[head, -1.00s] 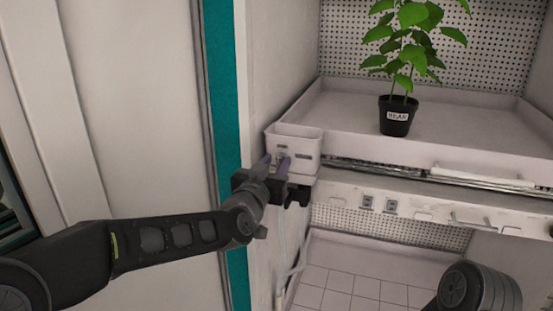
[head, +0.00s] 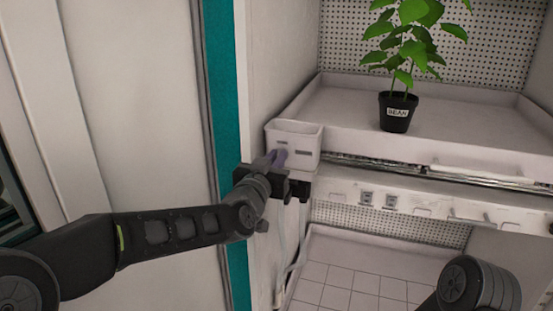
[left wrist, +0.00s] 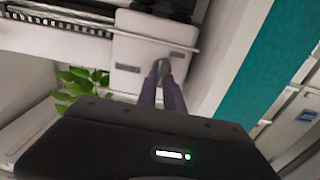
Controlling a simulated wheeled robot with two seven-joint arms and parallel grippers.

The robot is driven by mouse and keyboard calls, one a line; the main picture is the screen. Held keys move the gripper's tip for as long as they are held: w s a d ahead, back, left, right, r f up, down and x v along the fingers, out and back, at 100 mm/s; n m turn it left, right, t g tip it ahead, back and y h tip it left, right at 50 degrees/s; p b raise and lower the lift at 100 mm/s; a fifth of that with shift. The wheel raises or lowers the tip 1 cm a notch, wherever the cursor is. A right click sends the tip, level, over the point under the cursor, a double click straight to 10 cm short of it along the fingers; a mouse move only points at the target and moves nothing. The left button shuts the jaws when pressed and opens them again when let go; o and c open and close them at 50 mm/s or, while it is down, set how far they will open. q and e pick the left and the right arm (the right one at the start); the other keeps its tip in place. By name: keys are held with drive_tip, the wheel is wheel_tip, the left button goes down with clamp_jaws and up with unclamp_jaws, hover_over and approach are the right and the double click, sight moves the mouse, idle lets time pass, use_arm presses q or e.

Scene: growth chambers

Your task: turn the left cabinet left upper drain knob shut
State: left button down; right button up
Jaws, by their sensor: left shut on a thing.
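The drain knob (left wrist: 161,65) is a small grey knob on the front of a white drain box (head: 294,139) at the tray's left front corner. My left gripper (head: 277,158) is at the front of this box, its fingers shut on the knob. In the left wrist view the two fingers (left wrist: 162,82) meet at the knob, between two dark slots on the box face. In the head view the gripper hides most of the knob. My right arm shows at the lower right, but its gripper is out of view.
A potted bean plant (head: 397,112) stands on the upper tray (head: 340,108). A metal rail and a white panel with sockets (head: 378,200) run below it. The cabinet side wall and teal edge (head: 224,100) are close to my left arm. Pale hoses hang under the box.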

idle(0.4)
use_arm(q)
drive_tip(key=n+b, duration=0.4)
drive_tip(key=n, duration=0.2)
drive_tip(key=n+b, duration=0.5)
drive_tip(key=n, duration=0.1)
drive_tip(key=a+f+n+b, duration=0.1)
drive_tip(key=n+b, duration=0.3)
drive_tip(key=n, duration=0.2)
drive_tip(key=shift+w, duration=0.2)
idle(0.3)
drive_tip(key=c, duration=1.5)
unclamp_jaws()
